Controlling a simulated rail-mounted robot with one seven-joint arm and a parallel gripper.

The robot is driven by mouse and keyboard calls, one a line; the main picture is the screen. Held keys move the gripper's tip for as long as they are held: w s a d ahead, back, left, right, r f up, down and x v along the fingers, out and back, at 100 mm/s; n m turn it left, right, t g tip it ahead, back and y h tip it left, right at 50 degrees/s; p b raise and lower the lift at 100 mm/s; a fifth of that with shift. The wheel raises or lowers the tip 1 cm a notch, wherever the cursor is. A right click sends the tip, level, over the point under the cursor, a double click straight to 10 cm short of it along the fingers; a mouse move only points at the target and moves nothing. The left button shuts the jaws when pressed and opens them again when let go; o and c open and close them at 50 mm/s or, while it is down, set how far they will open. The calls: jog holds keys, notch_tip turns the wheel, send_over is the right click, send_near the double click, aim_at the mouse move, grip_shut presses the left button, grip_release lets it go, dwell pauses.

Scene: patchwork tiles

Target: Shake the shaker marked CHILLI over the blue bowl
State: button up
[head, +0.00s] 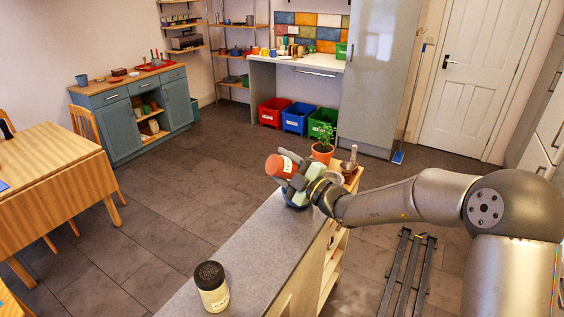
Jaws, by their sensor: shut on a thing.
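My gripper (297,181) is above the far end of the grey counter (236,247), shut on a shaker with a red-brown body (279,166). The shaker is tilted well over. It has a pale label whose writing is too small to read. The blue bowl (290,202) sits on the counter just below my gripper and is mostly hidden by it. A second shaker (212,287), cream with a black lid, stands upright at the near end of the counter. Its label cannot be read.
A potted plant (322,150) and a mortar with a pestle (350,165) stand at the counter's far end. The counter between the bowl and the cream shaker is clear. A wooden table (50,175) is at left.

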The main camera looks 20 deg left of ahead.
jog(key=shift+r+p, duration=0.65)
jog(key=shift+r, duration=0.8)
jog(key=shift+f+b, duration=0.65)
jog(key=shift+f, duration=0.85)
jog(key=shift+r, duration=0.1)
jog(key=shift+r+n+p, duration=0.3)
jog(key=shift+n+p, duration=0.25)
jog(key=shift+n, duration=0.15)
jog(key=shift+r+n+g+h, duration=0.3)
jog(key=shift+n+g, duration=0.2)
jog(key=shift+n, duration=0.3)
jog(key=n+h, duration=0.1)
jog(key=n, duration=0.3)
jog(key=shift+r+g, duration=0.15)
jog(key=shift+g, duration=0.25)
